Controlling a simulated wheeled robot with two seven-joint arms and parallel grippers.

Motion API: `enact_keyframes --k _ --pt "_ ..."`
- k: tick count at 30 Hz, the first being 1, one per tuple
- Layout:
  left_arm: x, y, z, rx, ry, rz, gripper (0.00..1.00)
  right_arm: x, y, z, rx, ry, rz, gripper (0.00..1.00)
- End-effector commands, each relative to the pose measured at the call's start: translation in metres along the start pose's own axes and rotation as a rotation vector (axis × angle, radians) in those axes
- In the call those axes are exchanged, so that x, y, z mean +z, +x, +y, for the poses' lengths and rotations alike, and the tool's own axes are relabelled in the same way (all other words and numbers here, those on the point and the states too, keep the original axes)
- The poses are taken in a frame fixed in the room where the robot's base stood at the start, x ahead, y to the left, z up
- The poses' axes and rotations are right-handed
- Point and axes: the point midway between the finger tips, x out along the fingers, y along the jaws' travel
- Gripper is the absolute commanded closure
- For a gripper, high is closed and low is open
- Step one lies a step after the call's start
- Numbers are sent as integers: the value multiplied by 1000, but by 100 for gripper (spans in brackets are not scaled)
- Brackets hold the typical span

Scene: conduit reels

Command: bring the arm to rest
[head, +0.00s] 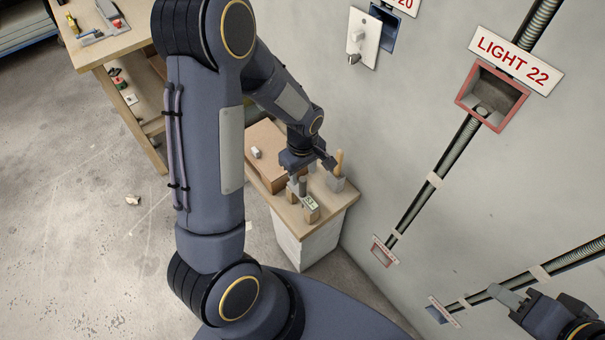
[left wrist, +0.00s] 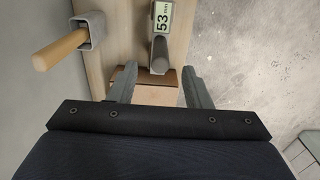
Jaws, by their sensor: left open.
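My left arm reaches from the bottom of the head view up and over to a small wooden-topped stand (head: 335,203). My left gripper (head: 298,182) points down above the stand; in the left wrist view its two fingers (left wrist: 160,88) are apart. A device with a small display reading 53 (head: 311,205) stands on the stand top, with a grey cylinder close by it. In the left wrist view the display (left wrist: 162,18) and the cylinder (left wrist: 160,55) lie ahead of the open fingers, apart from them. My right gripper (head: 508,295) is at the bottom right; its jaw opening is unclear.
A grey holder with a wooden handle (head: 338,168) stands at the stand's wall side. A cardboard-brown box (head: 265,150) lies behind. The wall carries a red-framed box (head: 491,95) under a LIGHT 22 sign, and conduits. A workbench (head: 120,40) is at upper left; floor between is mostly clear.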

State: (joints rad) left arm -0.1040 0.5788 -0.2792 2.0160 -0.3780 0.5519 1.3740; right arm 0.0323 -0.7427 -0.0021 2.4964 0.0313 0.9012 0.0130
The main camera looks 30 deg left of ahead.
Motion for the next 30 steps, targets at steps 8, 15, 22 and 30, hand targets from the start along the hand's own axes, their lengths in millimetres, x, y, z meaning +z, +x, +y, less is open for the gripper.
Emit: enact_keyframes --k 8,15,22,30 --pt "0 -47 0 3 -1 1 56 -2 -3 -1 0 0 0 61" --pt "0 -58 0 0 -1 0 56 -2 -3 -2 0 0 0 61" --pt "1 -65 -2 17 14 -9 56 -2 -4 -2 0 0 0 61" --pt "25 -146 -43 225 284 -65 56 -4 -8 -4 0 0 0 61"
